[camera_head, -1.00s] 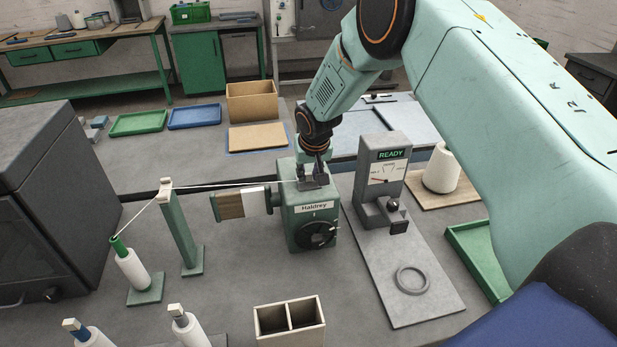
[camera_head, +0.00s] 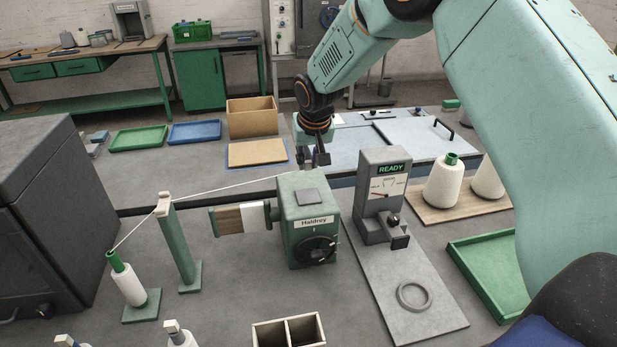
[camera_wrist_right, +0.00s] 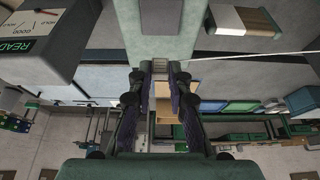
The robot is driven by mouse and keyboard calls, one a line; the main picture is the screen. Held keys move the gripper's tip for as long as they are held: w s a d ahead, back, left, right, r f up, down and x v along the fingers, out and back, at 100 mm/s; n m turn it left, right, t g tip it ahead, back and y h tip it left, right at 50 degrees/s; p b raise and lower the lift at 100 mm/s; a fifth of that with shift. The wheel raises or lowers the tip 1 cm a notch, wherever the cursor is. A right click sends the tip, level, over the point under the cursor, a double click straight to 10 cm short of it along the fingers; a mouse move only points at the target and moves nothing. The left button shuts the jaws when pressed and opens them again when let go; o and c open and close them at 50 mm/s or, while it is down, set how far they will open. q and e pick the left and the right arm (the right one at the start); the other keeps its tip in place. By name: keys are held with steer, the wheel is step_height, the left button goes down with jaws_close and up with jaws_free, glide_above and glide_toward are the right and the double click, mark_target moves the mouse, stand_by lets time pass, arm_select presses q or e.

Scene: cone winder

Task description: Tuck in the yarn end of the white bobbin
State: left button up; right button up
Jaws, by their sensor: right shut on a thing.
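The white bobbin (camera_head: 128,285) with a green tube top stands on a green-based peg at the left. A white yarn (camera_head: 228,186) rises from its top to the guide post (camera_head: 180,245) and runs on to my right gripper (camera_head: 314,163). My right gripper is shut on the yarn end, behind and above the green Haldrey winder (camera_head: 308,220). In the right wrist view the yarn (camera_wrist_right: 250,54) runs from the fingertips (camera_wrist_right: 160,70) to the right. My left gripper is not in view.
A grey READY tester (camera_head: 383,195) stands right of the winder, with a ring (camera_head: 413,296) on its plate. A divided box (camera_head: 262,336) is at the front. White cones (camera_head: 443,182) stand on a board at the right. A dark cabinet (camera_head: 50,160) fills the left.

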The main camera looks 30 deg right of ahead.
mark_target(309, 162)
steer(key=shift+r, duration=1.05)
steer(key=shift+r+p, duration=1.4)
steer(key=shift+p, duration=0.1)
steer(key=shift+f, duration=0.1)
